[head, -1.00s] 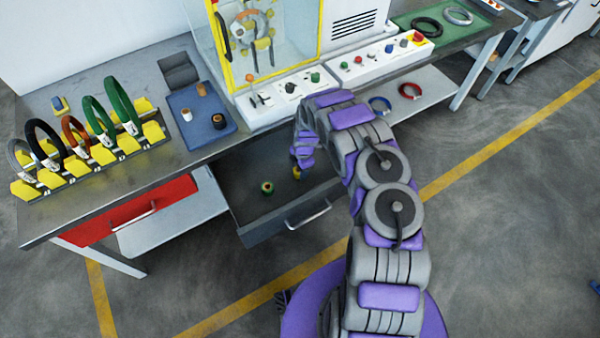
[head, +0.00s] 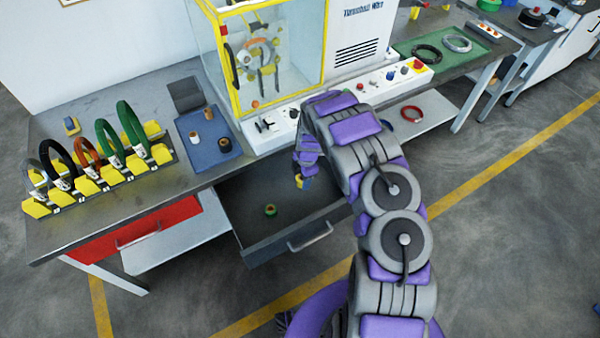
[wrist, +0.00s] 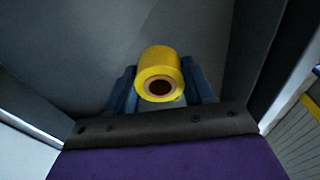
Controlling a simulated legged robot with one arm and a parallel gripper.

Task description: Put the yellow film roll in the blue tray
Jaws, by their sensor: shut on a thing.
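The yellow film roll (wrist: 158,62) is held between the two blue fingers of my gripper (wrist: 160,90) in the wrist view. My gripper is shut on it, over the open drawer. In the head view my gripper (head: 301,182) is at the right part of the drawer, and only a small bit of yellow shows there. The blue tray (head: 198,160) lies on the bench top, above and left of the drawer. It holds a white roll, a brown roll and a black roll.
The open drawer (head: 248,236) also holds a green roll (head: 270,210). A yellow rack (head: 98,180) with several upright coils stands left of the tray. The glass-fronted machine (head: 262,60) and its control panel stand right of the tray.

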